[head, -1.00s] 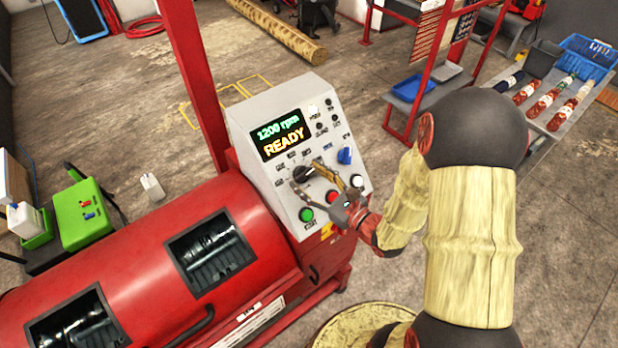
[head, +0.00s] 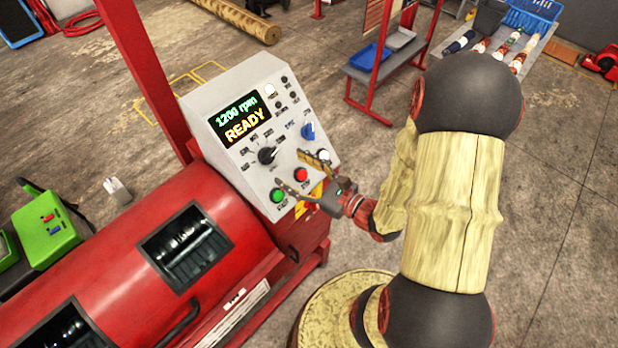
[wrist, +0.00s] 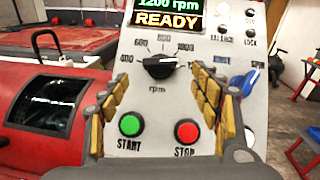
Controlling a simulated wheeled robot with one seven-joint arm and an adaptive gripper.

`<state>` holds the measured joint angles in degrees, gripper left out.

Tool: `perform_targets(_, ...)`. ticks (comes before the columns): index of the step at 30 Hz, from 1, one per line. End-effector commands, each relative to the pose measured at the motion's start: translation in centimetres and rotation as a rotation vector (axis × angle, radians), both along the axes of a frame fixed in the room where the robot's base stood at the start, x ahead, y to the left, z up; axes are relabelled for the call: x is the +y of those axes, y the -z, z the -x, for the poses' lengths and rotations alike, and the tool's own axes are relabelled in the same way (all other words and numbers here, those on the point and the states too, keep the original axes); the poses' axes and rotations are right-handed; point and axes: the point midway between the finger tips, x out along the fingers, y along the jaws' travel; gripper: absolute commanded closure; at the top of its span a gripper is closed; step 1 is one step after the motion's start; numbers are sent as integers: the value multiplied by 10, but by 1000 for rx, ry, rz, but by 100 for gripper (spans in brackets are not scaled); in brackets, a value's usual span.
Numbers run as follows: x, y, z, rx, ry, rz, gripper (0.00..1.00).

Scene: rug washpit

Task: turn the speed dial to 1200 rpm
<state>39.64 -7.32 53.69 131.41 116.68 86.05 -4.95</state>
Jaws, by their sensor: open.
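The black speed dial (head: 267,155) sits on the sloped pale control panel; it also shows in the wrist view (wrist: 161,66), centred ahead. Its white mark points to the right in the head view. The display (head: 240,117) above it reads "1200 rpm" and "READY". My gripper (head: 294,170) is open and empty, with its yellow-padded fingers spread. It is drawn back from the panel, and the dial is clear of both fingers. In the wrist view the fingers (wrist: 160,95) flank the lower panel, with the dial beyond and above them.
Below the dial are a green START button (wrist: 131,125) and a red STOP button (wrist: 186,131). A blue knob (head: 308,131) is at the panel's right. The red drum machine (head: 120,240) extends to the left. Open concrete floor lies to the right.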

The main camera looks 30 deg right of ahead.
Motion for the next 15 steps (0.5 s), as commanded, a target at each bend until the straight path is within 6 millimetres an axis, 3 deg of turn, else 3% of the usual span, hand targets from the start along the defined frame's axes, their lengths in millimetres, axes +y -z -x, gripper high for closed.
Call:
perform_targets(6,-12,-2,24,-2,6,1,36)
perform_targets(15,-19,-3,43,-2,3,1,36)
